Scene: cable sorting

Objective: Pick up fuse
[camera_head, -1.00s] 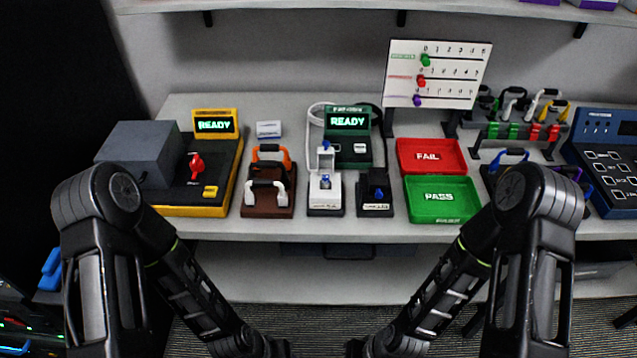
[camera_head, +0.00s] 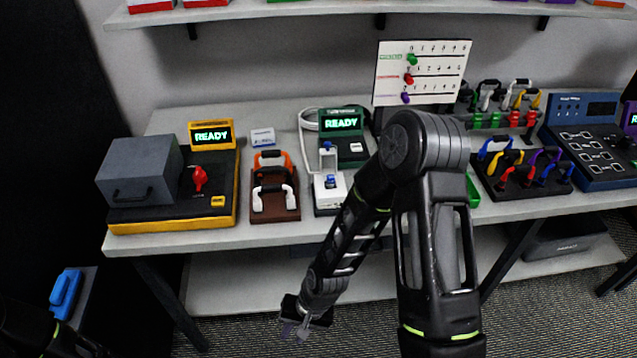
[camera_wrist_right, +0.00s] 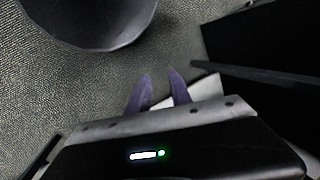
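No part is clearly marked as a fuse. A small blue piece (camera_head: 330,181) sits in the white fixture (camera_head: 328,203) in front of the green READY device (camera_head: 343,122); I cannot tell whether it is the fuse. A larger blue object (camera_head: 65,292) lies low at the far left. My right gripper (camera_head: 297,328) hangs in front of the table, below its top and over the floor. In the right wrist view its two fingers (camera_wrist_right: 160,88) are apart with nothing between them. My left gripper is out of view; only dark arm parts show at the bottom left corner.
The table's front edge (camera_head: 270,240) runs across the view. A yellow-black station with a grey box (camera_head: 145,172) stands left, beside a brown block with orange and white handles (camera_head: 273,205). My right arm hides the table's middle. A cable rack (camera_head: 527,180) and blue console (camera_head: 590,145) stand right.

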